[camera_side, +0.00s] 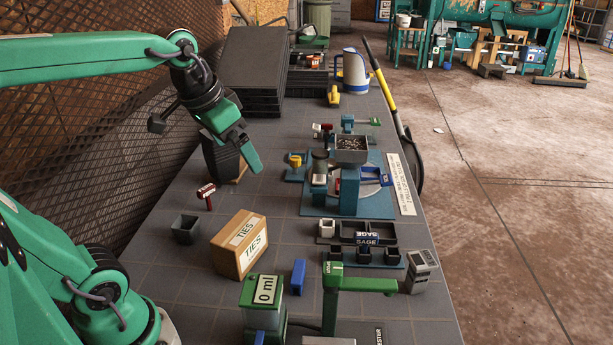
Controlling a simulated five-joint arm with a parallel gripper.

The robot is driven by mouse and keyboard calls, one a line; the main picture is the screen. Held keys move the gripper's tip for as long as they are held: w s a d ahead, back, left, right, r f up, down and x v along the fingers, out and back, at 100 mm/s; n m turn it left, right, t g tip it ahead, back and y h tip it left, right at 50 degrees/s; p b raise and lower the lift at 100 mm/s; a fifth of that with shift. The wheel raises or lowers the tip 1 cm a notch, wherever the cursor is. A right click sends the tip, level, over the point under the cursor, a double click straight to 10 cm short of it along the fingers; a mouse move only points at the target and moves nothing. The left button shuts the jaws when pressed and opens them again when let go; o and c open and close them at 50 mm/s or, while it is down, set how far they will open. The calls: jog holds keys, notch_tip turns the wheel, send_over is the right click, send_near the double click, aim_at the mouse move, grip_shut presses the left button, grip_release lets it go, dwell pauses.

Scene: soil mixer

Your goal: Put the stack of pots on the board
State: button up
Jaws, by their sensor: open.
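The stack of pots (219,161) is dark and ribbed and stands on the left side of the table, below my gripper. A tan board (239,174) shows at its lower right; the stack appears to stand on it, but most of the board is hidden. My gripper (244,153) is open, with one green finger pointing down just right of the stack's upper part. The other finger is hard to make out. I cannot tell whether the gripper touches the pots.
Dark stacked trays (251,80) lie behind. A teal machine (351,180) stands to the right. A lattice wall borders the left.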

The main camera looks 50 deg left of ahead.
jog(key=s+d+f+t, duration=0.1)
jog(key=s+d+f, duration=0.2)
jog(key=s+f, duration=0.2)
jog(key=shift+s+d+f+h, duration=0.15)
jog(key=shift+s+d+h, duration=0.2)
jog(key=shift+s, duration=0.3)
